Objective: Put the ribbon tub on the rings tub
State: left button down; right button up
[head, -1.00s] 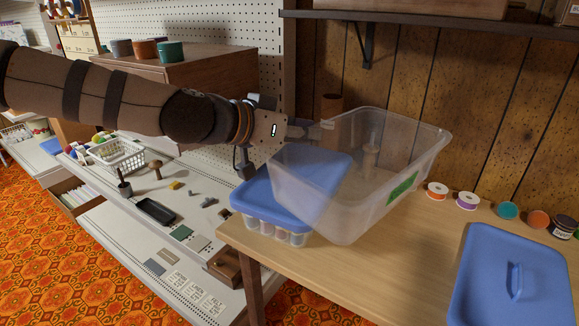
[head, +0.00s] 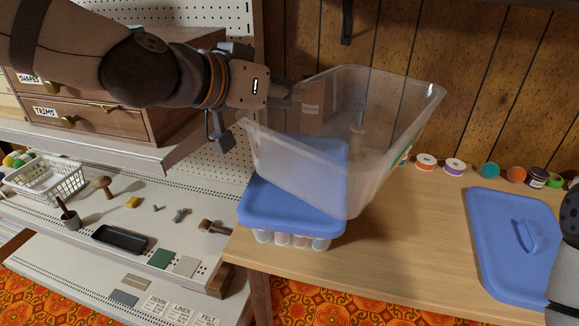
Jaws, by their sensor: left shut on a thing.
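A large clear open tub (head: 310,165), which I take as the ribbon tub, is tilted over the worktable. A green label shows at its right side. My left gripper (head: 284,92) is shut on its left rim. A smaller tub with a blue lid (head: 275,208), which I take as the rings tub, stands on the table's left end. Small round items show through its clear wall (head: 292,240). The clear tub overlaps the lid in the picture; I cannot tell whether they touch. Part of my right arm shows at the right edge; its gripper is out of view.
A loose blue lid (head: 515,245) with a handle lies at the right of the wooden table (head: 400,255). Several ribbon spools (head: 455,167) line the table's back near the panelled wall. A drawer cabinet (head: 100,110) and a shelf with a white basket (head: 48,182) are at left.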

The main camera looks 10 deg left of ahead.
pick_arm(q)
jog(key=shift+w+a, duration=0.2)
jog(key=w+a+f+b, duration=0.1)
jog(key=w+a+f, duration=0.2)
jog(key=f, duration=0.1)
jog(key=w+a+f+b, duration=0.1)
jog(key=w+a+f, duration=0.2)
jog(key=f, duration=0.2)
jog(key=w+a+f+b, duration=0.1)
jog(key=w+a+f, duration=0.2)
jog(key=f, duration=0.1)
jog(key=shift+w+a+f+b, duration=0.15)
jog(key=shift+w+f+b, duration=0.05)
jog(key=shift+w+b, duration=0.1)
jog(key=shift+r, duration=0.25)
jog(key=shift+f, duration=0.2)
jog(key=c, duration=1.7)
grip_release()
pick_arm(e)
jog(key=s+f+g, duration=0.2)
jog(key=s+f, duration=0.2)
jog(key=shift+s+f, duration=0.3)
jog(key=shift+s, duration=0.1)
